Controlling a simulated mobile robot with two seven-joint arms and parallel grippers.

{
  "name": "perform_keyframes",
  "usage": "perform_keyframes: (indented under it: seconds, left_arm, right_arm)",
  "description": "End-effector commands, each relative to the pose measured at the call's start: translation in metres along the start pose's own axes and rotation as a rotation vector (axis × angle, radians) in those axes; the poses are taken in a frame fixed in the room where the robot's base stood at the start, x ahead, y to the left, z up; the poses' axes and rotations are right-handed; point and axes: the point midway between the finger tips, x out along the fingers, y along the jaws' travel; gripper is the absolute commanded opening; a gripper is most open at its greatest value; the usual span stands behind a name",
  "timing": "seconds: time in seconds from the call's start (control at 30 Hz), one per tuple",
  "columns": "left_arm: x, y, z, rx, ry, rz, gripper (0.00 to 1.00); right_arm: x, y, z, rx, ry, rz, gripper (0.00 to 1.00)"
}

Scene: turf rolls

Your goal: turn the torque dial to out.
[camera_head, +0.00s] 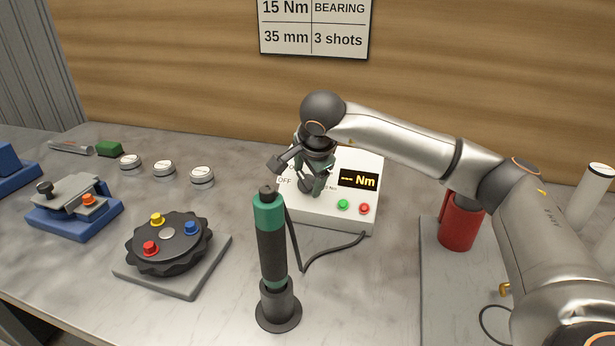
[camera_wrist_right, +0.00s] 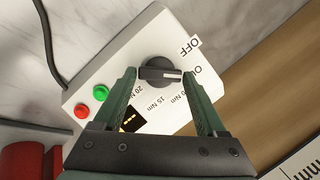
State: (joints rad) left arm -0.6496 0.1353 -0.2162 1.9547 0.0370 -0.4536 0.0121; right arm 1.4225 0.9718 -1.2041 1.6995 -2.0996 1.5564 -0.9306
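The torque dial (camera_wrist_right: 160,73) is a dark round knob with a pale pointer line on the white control box (camera_head: 340,215). In the wrist view its line points right, toward a label starting with "O" that a finger partly covers. "OFF" and Nm labels stand around it. My right gripper (camera_wrist_right: 160,75) is open over the dial, one green finger at each side; I cannot tell if they touch it. The box's display (camera_head: 359,179) reads "--- Nm". My left gripper is not in view.
A green and black tool (camera_head: 270,240) stands upright in a holder before the box, its cable looping right. Green (camera_head: 343,204) and red (camera_head: 364,209) buttons sit beside the dial. A round fixture (camera_head: 168,243) is at left; a red cylinder (camera_head: 461,222) is at right.

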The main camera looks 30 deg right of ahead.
Motion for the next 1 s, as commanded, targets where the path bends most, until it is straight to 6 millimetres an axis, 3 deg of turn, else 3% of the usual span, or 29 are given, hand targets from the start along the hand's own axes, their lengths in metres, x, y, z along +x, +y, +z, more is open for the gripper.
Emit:
perform_keyframes:
  seconds: [0.17,0.53,1.0]
  left_arm:
    - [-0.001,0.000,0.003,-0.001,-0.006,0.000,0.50]
    - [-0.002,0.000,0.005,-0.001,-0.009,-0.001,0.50]
    - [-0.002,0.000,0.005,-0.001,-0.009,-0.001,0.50]
  right_arm:
    - [0.000,0.000,0.000,-0.001,-0.001,0.001,0.95]
    - [-0.009,0.000,0.001,-0.002,-0.004,-0.001,0.95]
    - [-0.102,-0.001,0.000,-0.002,-0.002,-0.003,0.95]
